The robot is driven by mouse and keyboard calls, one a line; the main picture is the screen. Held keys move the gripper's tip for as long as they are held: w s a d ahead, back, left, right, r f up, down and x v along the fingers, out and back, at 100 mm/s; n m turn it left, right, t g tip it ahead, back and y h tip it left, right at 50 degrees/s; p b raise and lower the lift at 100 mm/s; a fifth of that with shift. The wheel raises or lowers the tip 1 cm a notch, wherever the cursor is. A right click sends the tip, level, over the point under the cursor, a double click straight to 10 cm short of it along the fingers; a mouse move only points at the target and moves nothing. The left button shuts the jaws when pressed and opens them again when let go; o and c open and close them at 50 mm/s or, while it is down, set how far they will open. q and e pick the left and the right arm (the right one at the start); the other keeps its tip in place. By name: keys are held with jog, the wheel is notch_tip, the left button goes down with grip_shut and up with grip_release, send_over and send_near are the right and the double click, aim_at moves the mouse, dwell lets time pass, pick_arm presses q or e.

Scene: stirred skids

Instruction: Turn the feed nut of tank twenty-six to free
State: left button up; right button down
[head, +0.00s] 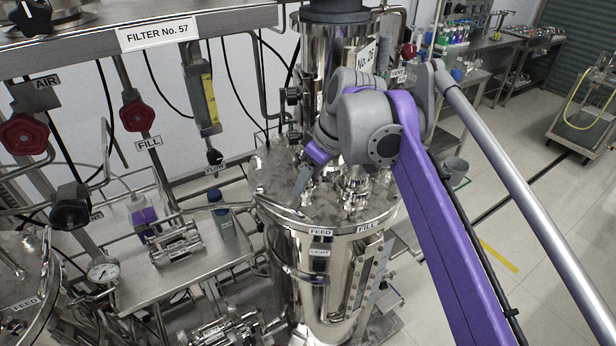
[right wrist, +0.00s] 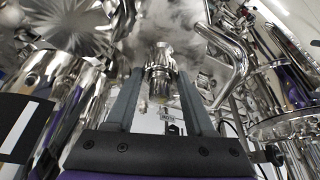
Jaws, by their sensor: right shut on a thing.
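Tank twenty-six (head: 310,270) is a polished steel vessel in the middle of the head view, with a partly hidden number plate (head: 366,62) above its lid. A FEED label (head: 320,232) and a FILL label (head: 367,226) sit on the lid's front rim. My right gripper (head: 302,182) reaches down over the lid behind the FEED label. In the right wrist view its two grey fingers stand either side of a shiny steel nut (right wrist: 160,72), and it is shut on this nut. The nut's marking is not readable. My left gripper is not in view.
Other steel fittings (head: 355,185) stand on the lid right of my gripper. A bent steel pipe (right wrist: 228,55) rises close to the fingers. A bench (head: 165,280) with a purple-labelled bottle (head: 143,222) and a filter rack with red knobs (head: 24,134) stand left. Open floor lies right.

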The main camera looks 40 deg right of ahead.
dwell(0.4)
jog(key=shift+c, duration=1.3)
grip_release()
jog(key=shift+r, duration=0.15)
jog(key=v, duration=1)
jog(key=shift+s+r, duration=0.2)
